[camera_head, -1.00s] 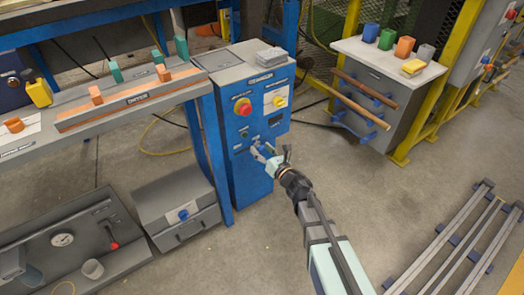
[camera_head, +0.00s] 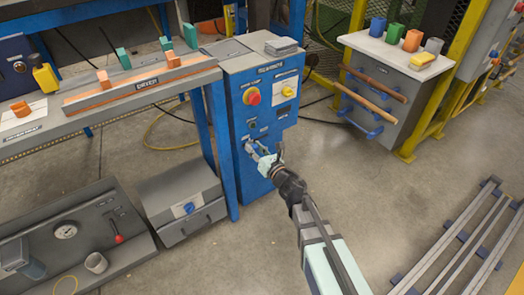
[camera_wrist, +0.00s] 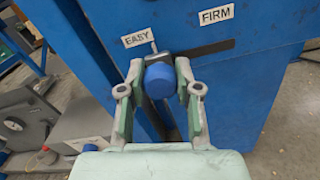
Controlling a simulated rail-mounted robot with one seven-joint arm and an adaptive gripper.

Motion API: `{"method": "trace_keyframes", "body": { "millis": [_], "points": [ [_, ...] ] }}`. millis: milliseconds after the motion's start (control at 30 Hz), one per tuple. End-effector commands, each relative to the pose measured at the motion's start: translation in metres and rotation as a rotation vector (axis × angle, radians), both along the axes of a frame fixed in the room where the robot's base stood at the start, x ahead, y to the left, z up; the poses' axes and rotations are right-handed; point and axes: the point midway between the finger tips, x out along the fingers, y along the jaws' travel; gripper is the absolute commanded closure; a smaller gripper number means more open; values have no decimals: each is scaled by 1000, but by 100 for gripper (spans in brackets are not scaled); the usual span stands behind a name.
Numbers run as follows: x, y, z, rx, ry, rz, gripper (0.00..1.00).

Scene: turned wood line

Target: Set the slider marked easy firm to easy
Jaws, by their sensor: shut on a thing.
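The slider (camera_wrist: 160,80) is a blue knob on a dark carriage in a dark slot. The slot runs between an EASY label (camera_wrist: 138,38) on the left and a FIRM label (camera_wrist: 214,16) on the right. The knob is at the EASY end, just below that label, and the bare slot extends toward FIRM. My gripper (camera_wrist: 159,72) is shut on the knob, one finger on each side. In the head view, my gripper (camera_head: 266,154) is at the lower front of the blue cabinet (camera_head: 258,135) and hides the slider.
The cabinet front carries a red button (camera_head: 251,96) and a yellow knob (camera_head: 288,91) above my gripper. A workbench (camera_head: 120,105) stands left, with a grey box (camera_head: 183,203) on the floor below. The floor to the right is clear up to a rail frame (camera_head: 455,240).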

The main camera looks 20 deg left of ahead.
Motion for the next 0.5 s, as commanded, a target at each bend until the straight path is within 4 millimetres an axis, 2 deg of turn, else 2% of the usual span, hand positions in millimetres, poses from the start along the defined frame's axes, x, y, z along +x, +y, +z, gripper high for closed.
{"method": "trace_keyframes", "body": {
  "millis": [100, 433, 467, 500],
  "points": [
    [-9, 7, -2, 2, -3, 3, 100],
    [-12, 10, 1, 2, -2, 7, 100],
    [-12, 10, 1, 2, -2, 7, 64],
    [-13, 11, 1, 2, -2, 7, 50]
  ]
}}
